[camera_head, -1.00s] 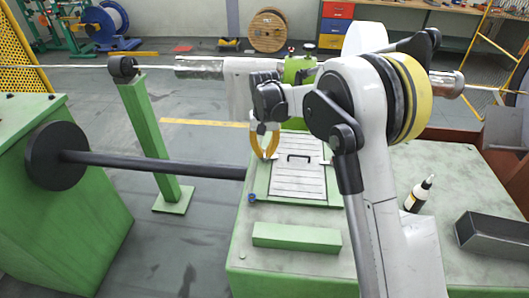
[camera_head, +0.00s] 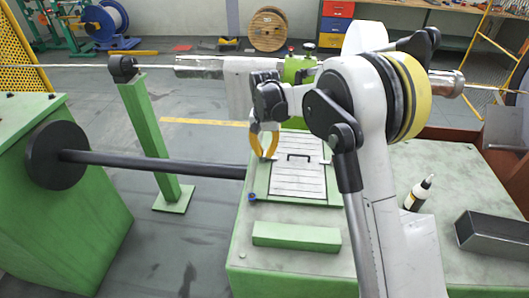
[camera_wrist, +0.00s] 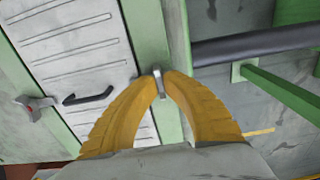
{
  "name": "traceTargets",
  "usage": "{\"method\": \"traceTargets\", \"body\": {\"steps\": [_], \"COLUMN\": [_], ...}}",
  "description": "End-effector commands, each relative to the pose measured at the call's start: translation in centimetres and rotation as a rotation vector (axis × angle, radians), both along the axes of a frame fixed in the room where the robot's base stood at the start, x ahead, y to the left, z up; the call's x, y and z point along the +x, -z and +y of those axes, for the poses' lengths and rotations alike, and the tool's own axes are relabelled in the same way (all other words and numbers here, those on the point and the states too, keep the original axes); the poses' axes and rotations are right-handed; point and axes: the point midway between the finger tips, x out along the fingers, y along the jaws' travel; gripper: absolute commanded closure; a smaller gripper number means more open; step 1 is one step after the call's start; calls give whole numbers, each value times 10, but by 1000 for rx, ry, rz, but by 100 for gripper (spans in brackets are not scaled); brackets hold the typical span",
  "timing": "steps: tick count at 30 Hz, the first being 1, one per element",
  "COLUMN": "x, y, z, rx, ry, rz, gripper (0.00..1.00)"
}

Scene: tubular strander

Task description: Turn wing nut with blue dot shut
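The panel (camera_head: 297,180) is a pale slatted cover with a dark handle (camera_head: 298,157), set in a green frame on the machine bed. My gripper (camera_head: 266,157) is at the panel's left edge in the head view. In the wrist view, the yellow fingertips (camera_wrist: 159,78) close in on both sides of a small grey wing nut (camera_wrist: 160,94) on the green frame. No dot shows on it; the fingers cover part of it. A small dark blue piece (camera_head: 252,197) shows at the frame's front left corner.
A black shaft (camera_head: 160,165) runs from the bed to the left cabinet, close to my gripper. A green block (camera_head: 297,237) lies in front of the panel. A bottle (camera_head: 419,193) and a dark box (camera_head: 495,238) stand to the right.

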Motion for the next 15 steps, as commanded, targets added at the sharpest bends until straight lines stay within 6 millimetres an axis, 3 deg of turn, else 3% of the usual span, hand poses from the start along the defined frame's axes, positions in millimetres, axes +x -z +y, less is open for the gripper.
{"method": "traceTargets", "body": {"steps": [2, 11, 15], "x": [0, 0, 0], "y": [0, -1, -15], "z": [0, 0, 0], "rx": [0, 0, 0], "ry": [0, -1, -1], "rz": [0, 0, 0], "gripper": [71, 71, 71]}}
